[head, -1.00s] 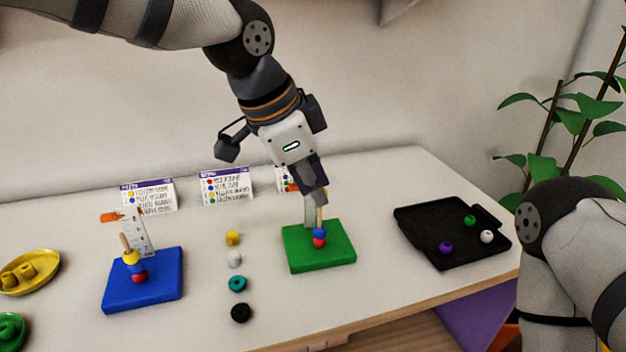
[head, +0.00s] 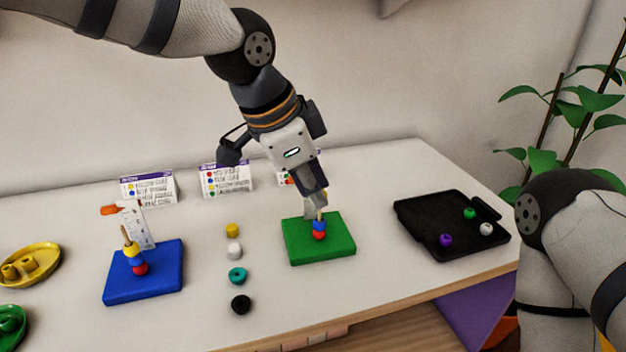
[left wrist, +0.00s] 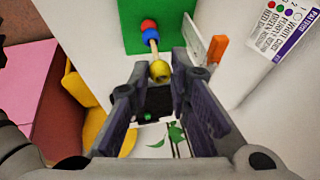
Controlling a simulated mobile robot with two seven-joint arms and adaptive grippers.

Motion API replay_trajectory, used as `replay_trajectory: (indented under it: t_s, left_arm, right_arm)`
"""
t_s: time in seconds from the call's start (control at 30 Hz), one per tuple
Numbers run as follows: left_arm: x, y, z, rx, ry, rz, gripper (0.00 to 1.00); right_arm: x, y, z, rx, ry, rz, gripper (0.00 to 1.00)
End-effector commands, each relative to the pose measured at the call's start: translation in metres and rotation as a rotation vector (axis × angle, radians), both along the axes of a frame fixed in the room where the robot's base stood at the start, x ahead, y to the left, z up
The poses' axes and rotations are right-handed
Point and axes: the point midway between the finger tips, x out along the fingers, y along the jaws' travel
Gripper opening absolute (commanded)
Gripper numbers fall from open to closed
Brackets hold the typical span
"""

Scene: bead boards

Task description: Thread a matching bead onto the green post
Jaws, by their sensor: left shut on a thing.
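The green board (head: 330,248) carries an upright wooden post with a red bead (head: 319,236) at the bottom and a blue bead (head: 320,226) above it. My left gripper (head: 318,200) is over this post, pointing down, shut on a yellow bead (left wrist: 160,70). In the left wrist view the bead sits between the fingertips, in line with the tip of the post (left wrist: 154,48). I cannot tell whether the post has entered its hole. The blue bead (left wrist: 150,35) and red bead (left wrist: 148,24) also show there. My right gripper is out of view.
A blue board (head: 150,288) with a beaded post and a white upright stands left. Between the boards is a row of several loose beads (head: 237,275). A black tray (head: 425,225) with three beads lies right. Cards (head: 226,182) stand behind. Yellow (head: 35,265) and green dishes are far left.

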Motion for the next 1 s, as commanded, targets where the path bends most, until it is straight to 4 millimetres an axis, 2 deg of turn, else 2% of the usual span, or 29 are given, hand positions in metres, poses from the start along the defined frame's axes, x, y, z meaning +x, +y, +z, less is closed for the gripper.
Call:
replay_trajectory:
  t_s: [0.37,0.4,0.5,0.8,0.87,1.0]
  left_arm:
    - [0.0,0.0,-0.005,-0.001,-0.001,0.0,0.07]
    - [0.0,0.0,-0.005,-0.001,-0.001,0.0,0.22]
    - [0.0,0.0,-0.005,-0.001,-0.001,0.0,0.41]
    - [0.0,0.001,-0.002,-0.001,-0.001,0.0,0.41]
    - [-0.002,0.003,0.005,-0.001,-0.003,0.002,0.41]
    - [-0.012,0.014,0.038,-0.003,-0.007,0.001,0.41]
  right_arm:
    - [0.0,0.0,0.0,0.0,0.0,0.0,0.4]
    - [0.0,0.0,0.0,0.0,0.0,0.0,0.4]
    - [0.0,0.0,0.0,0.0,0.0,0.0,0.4]
    - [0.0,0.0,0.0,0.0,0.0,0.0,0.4]
    - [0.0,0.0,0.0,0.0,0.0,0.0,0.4]
    - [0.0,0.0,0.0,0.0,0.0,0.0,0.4]
